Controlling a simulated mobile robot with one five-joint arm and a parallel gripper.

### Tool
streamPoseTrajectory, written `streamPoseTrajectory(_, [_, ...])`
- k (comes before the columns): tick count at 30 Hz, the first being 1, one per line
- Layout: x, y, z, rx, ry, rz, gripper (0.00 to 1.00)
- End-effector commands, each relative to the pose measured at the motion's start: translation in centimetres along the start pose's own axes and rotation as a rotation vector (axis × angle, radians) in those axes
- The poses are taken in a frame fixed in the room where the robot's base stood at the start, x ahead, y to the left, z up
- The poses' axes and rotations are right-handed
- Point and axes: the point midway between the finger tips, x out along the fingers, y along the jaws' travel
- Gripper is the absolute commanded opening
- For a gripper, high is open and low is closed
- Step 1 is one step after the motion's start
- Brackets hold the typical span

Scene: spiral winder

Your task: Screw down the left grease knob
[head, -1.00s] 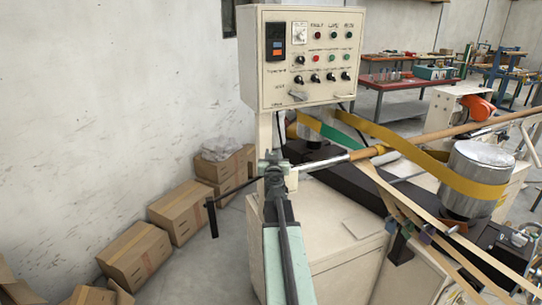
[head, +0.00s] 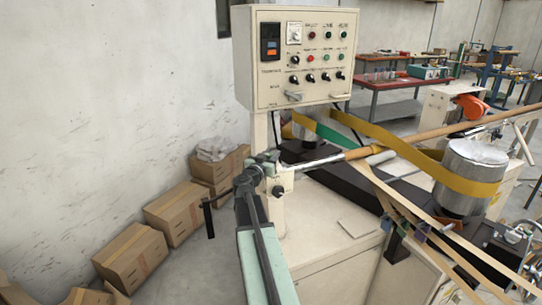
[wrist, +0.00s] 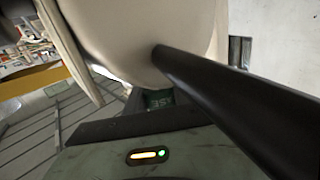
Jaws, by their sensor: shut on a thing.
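My gripper (head: 265,160) is at the end of my mint-green arm, close against the cream post under the control box. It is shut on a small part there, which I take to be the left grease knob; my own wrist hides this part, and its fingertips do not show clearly. A small black knob (head: 279,190) on the cream post shows just right of my wrist. In the wrist view a thick black rod (wrist: 235,100) runs from the lower right up to a rounded cream surface (wrist: 135,35). No grease knob can be made out in that view.
The control box (head: 300,60) stands above my gripper. A steel and tan shaft (head: 350,155) and yellow belt (head: 410,150) run to the right, with a metal drum (head: 470,170). Cardboard boxes (head: 175,212) line the wall on the left.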

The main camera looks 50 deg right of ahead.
Motion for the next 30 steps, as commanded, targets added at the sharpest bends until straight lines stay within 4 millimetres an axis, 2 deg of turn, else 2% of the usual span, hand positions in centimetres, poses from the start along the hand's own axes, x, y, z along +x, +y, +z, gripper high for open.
streamPoseTrajectory(7, [0.1,-0.1,-0.1,-0.002,0.002,-0.002,0.00])
streamPoseTrajectory(8, [0.1,-0.1,-0.1,-0.002,0.002,-0.002,0.38])
streamPoseTrajectory(9, [0.1,-0.1,-0.1,-0.002,0.002,-0.002,0.49])
streamPoseTrajectory(10, [0.1,-0.1,-0.1,-0.002,0.002,-0.002,0.51])
streamPoseTrajectory(18, [0.0,0.0,-0.1,-0.001,0.001,-0.002,0.51])
streamPoseTrajectory(22, [-0.7,0.0,0.0,-0.001,0.001,-0.003,0.51])
streamPoseTrajectory(26, [-2.6,0.1,0.0,-0.001,0.001,-0.004,0.51])
streamPoseTrajectory(30, [-5.6,0.1,-0.1,-0.001,0.001,-0.005,0.51])
